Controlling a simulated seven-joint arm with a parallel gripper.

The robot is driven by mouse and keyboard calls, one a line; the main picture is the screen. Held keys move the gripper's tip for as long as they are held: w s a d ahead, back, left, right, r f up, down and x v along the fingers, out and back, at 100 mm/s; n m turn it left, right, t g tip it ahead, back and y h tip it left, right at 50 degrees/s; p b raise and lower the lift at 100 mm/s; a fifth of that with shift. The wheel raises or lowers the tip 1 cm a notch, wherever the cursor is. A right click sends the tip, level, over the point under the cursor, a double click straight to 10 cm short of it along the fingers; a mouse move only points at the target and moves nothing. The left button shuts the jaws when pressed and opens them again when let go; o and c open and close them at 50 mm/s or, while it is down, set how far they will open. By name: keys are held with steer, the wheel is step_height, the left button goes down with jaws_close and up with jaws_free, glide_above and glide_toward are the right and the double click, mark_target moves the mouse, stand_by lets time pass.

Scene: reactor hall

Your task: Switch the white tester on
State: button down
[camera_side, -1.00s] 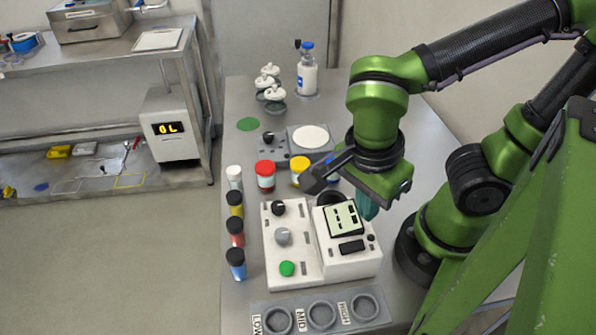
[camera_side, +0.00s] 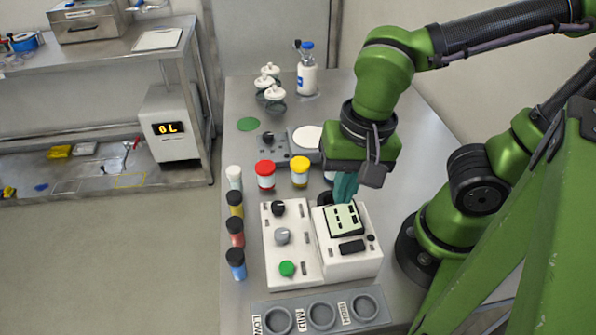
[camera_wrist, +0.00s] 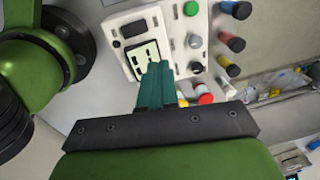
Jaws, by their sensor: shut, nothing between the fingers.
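The white tester (camera_side: 322,272) stands on the steel bench, with a display box on its right part. The lower left panel carries a black knob (camera_side: 278,208), a grey knob (camera_side: 282,236) and a green button (camera_side: 287,268). The display (camera_side: 344,220) shows dark marks on a pale screen; the wrist view shows it too (camera_wrist: 141,56). My gripper (camera_side: 344,196) is shut and empty, its teal fingers pointing down at the display's rear edge. In the wrist view the fingertips (camera_wrist: 158,67) overlap the display; I cannot tell whether they touch it. The green button (camera_wrist: 191,8) is clear of the fingers.
Several capped vials, including a blue-based one (camera_side: 236,264), line the tester's left. Red-capped (camera_side: 265,175) and yellow-capped (camera_side: 300,171) jars stand behind. A grey holder (camera_side: 321,314) with three labelled wells lies in front. A device with a white plate (camera_side: 307,137) stands farther back.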

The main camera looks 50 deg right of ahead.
steer(key=w+d+r+n+t+y, duration=0.1)
steer(key=w+d+r+n+t, duration=0.4)
steer(key=d, duration=0.5)
steer(key=shift+w+r+n+t, duration=0.35)
steer(key=shift+w+r, duration=0.3)
steer(key=shift+w, duration=0.45)
